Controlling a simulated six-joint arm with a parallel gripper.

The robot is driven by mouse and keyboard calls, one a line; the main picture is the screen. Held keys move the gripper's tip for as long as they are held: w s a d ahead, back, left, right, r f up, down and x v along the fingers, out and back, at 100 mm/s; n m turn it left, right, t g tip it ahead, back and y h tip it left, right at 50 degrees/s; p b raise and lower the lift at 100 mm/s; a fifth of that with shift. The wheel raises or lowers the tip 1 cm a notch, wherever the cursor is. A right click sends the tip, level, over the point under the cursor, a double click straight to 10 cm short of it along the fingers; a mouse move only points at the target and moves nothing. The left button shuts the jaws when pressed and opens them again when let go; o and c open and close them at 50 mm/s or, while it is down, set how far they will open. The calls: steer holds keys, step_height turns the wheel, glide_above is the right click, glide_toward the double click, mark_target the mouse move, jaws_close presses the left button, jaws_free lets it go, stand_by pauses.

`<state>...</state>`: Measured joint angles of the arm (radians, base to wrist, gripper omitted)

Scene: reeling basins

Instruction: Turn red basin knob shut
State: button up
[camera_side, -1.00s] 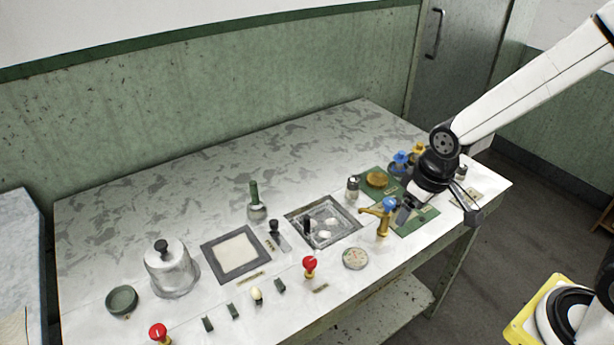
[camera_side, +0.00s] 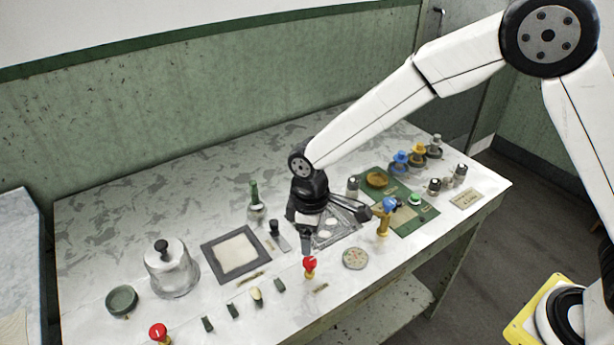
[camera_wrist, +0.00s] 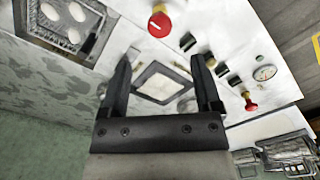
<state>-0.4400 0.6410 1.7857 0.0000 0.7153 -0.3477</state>
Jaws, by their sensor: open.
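A red knob (camera_side: 310,265) stands on the table just in front of the sunken basin (camera_side: 352,238), which holds pale cocoons. It also shows large at the top of the wrist view (camera_wrist: 159,22), beyond my fingertips. A second red knob (camera_side: 158,332) stands at the table's front left; it shows smaller in the wrist view (camera_wrist: 250,103). My gripper (camera_side: 335,226) is open and empty, above the basin, behind and above the nearer red knob. In the wrist view its two fingers (camera_wrist: 164,58) are spread apart with no knob between them. The arm and gripper hide part of the basin.
A framed white panel (camera_side: 236,252) and metal bell-shaped cover (camera_side: 172,272) lie left. Small dark blocks line the front.

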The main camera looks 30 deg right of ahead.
mark_target(310, 261)
steer(key=shift+f, duration=0.15)
steer(key=shift+f, duration=3.75)
jaws_close()
